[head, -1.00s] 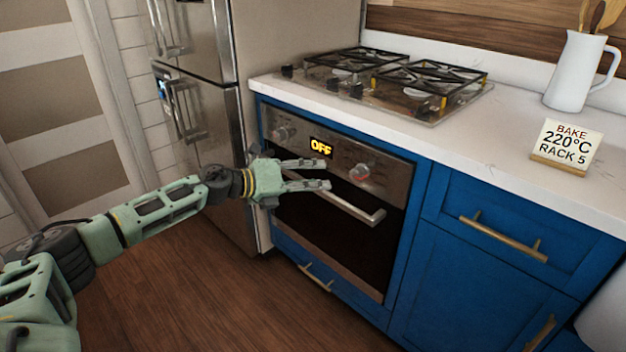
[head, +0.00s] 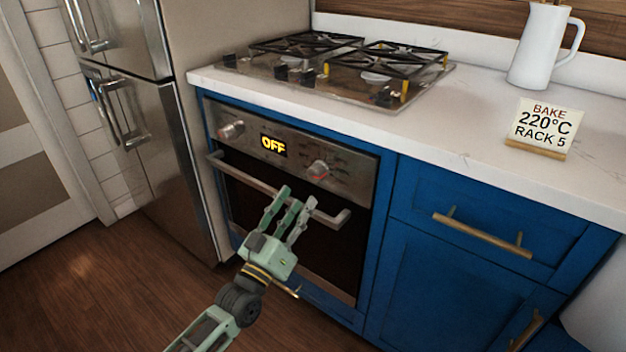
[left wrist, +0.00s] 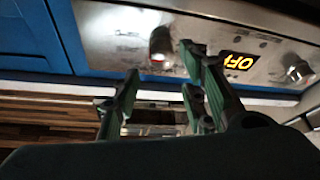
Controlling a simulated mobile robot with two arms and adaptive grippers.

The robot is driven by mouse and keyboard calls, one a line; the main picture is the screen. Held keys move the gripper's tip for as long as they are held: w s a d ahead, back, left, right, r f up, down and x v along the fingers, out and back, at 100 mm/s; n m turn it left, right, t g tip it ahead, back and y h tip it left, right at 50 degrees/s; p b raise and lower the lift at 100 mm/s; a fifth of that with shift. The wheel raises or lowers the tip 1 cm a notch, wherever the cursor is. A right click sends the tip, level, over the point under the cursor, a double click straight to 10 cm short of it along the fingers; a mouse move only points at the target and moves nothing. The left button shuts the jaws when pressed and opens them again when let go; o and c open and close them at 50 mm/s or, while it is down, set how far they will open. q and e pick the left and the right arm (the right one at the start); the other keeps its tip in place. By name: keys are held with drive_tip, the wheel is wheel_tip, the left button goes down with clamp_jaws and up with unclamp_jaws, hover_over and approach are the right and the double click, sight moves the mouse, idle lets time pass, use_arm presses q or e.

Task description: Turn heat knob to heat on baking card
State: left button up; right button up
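The blue-framed oven has a steel panel with a lit display (head: 273,145) reading OFF. A knob with a red mark (head: 317,169) is right of the display, and another knob (head: 231,130) is left of it. The baking card (head: 540,125) reads BAKE 220°C RACK 5. My left gripper (head: 297,198) is open and empty, below the red-marked knob and in front of the oven handle. In the left wrist view, the red-marked knob (left wrist: 160,45) lies beyond the parted fingers, and the upside-down display (left wrist: 240,62) is partly behind one finger. My right gripper is not in view.
The oven's bar handle (head: 240,177) crosses behind my left gripper. A gas hob (head: 340,70) and white jug (head: 545,45) stand on the white counter (head: 440,135). The fridge (head: 150,150) is at left, blue drawers at right.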

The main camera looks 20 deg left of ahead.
sight(316, 179)
use_arm(q)
drive_tip(key=x, duration=0.6)
drive_tip(key=shift+d+r+b, duration=0.1)
drive_tip(key=shift+r+b, duration=0.05)
drive_tip(key=shift+b, duration=0.2)
drive_tip(key=shift+w+d+r, duration=0.15)
drive_tip(key=shift+w+r, duration=0.05)
drive_tip(key=shift+w, duration=0.35)
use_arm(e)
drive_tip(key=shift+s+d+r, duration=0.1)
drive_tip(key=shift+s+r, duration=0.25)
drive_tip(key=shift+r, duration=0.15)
use_arm(q)
drive_tip(key=c, duration=0.9)
drive_tip(key=shift+c, duration=0.4)
drive_tip(key=shift+d+r+n+y+p, duration=0.15)
drive_tip(key=shift+n+y+p, duration=0.45)
drive_tip(key=shift+n+p, duration=0.65)
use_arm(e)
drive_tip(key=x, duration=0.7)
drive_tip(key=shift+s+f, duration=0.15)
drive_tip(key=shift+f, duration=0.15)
